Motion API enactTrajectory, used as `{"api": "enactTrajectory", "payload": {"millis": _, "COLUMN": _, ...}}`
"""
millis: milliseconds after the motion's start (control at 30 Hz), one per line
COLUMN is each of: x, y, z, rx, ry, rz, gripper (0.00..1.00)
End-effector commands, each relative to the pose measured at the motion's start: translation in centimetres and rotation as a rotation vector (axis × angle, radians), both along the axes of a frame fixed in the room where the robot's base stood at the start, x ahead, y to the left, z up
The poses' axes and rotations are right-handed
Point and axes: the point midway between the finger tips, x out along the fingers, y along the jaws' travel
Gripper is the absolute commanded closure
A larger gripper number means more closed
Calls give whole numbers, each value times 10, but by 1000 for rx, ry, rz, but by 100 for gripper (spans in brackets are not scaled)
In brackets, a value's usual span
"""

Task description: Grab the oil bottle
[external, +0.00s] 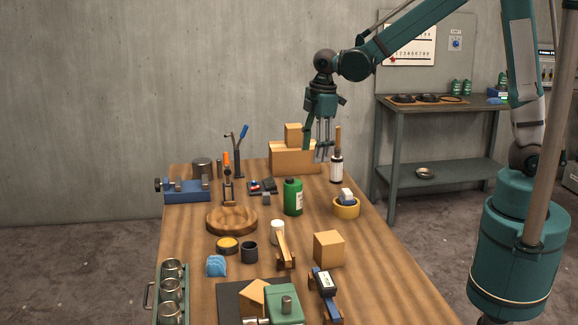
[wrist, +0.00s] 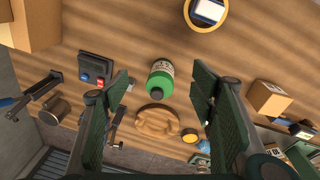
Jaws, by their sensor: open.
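The green bottle with a dark cap and pale label (external: 293,196), the likely oil bottle, stands upright on the wooden table (external: 190,285). In the wrist view this green bottle (wrist: 160,80) shows between my two fingers, farther off, with its cap toward the lower edge. My gripper (external: 318,152) is open and empty, pointing down. In the external view it hangs above and to the right of the bottle, near the boxes at the back, not touching the bottle.
Cardboard boxes (external: 293,158) stand at the table's back, close to my gripper. A labelled bottle with a tall brown top (external: 336,168) is right of it.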

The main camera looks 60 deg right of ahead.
Motion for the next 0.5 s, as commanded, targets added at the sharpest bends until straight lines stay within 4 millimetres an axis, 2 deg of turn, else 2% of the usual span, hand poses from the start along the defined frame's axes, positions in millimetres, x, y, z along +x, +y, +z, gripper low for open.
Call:
{"api": "enactTrajectory", "payload": {"millis": 200, "x": 20, "y": 24, "z": -35, "rx": -19, "ry": 43, "rz": 100, "gripper": 44}}
{"api": "enactTrajectory", "payload": {"millis": 500, "x": 36, "y": 50, "z": -78, "rx": -40, "ry": 94, "rz": 218, "gripper": 44}}
